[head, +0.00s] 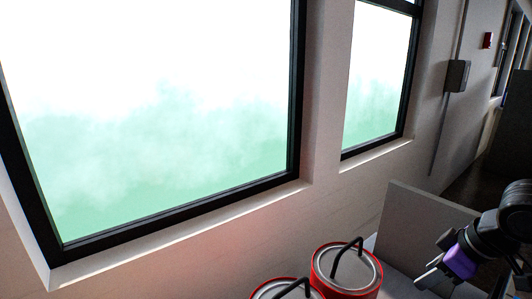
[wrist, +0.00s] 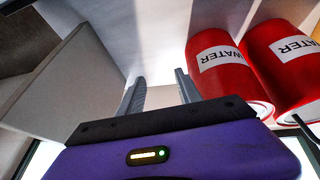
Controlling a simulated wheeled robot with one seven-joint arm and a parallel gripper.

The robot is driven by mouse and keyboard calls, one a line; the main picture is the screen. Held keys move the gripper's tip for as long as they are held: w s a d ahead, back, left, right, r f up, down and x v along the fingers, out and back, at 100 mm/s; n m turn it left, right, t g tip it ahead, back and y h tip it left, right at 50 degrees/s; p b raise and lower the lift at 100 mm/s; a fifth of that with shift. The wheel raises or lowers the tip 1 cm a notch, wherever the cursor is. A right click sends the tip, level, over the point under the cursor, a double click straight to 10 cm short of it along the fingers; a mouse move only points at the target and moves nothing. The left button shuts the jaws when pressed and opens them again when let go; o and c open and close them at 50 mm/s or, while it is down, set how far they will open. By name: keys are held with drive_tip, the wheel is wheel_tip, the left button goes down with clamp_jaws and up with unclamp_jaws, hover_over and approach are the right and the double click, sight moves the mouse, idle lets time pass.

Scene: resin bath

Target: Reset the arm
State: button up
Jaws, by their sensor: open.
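My gripper (head: 430,274), with a purple body and grey fingers, is at the lower right in the head view, beside the red cans. In the wrist view its two fingers (wrist: 160,92) stand apart with nothing between them. The jaws are open and empty, pointing over a pale surface (wrist: 158,45). My dark arm enters from the right edge of the head view, and most of it is out of frame.
Two red cans with black handles, a nearer one (head: 272,291) and a farther one (head: 338,284), stand left of my gripper. Their WATER labels (wrist: 219,57) appear upside down in the wrist view. A grey panel (head: 420,226) stands close behind my gripper. Windows (head: 160,130) line the wall.

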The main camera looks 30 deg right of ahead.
drive_tip(key=w+a+r+t, duration=0.2)
drive_tip(key=w+r+t, duration=0.35)
drive_tip(key=w, duration=0.35)
drive_tip(key=w+a+r+m+t+h, duration=0.1)
drive_tip(key=w+a+r+t, duration=0.25)
drive_tip(key=r, duration=0.35)
drive_tip(key=w+a+r+m+t+h, duration=0.1)
drive_tip(key=w+a+r+m+t, duration=0.1)
drive_tip(key=r+t, duration=0.4)
drive_tip(key=w+a+r+m+t+h, duration=0.1)
drive_tip(key=w+a+r+t, duration=0.15)
drive_tip(key=r, duration=0.55)
drive_tip(key=s+a+f+n+g+y, duration=0.1)
drive_tip(key=s+a+f+g, duration=0.1)
drive_tip(key=s+a+f, duration=0.6)
drive_tip(key=s+a+f+n+g+y, duration=0.1)
drive_tip(key=s+a+f+g, duration=0.2)
drive_tip(key=s+a+f, duration=0.5)
drive_tip(key=s+a+f+n+g+y, duration=0.1)
drive_tip(key=s+a+f+g+y, duration=0.1)
drive_tip(key=s+a+f, duration=0.6)
drive_tip(key=s+f, duration=0.7)
drive_tip(key=f, duration=0.4)
drive_tip(key=shift+s, duration=0.4)
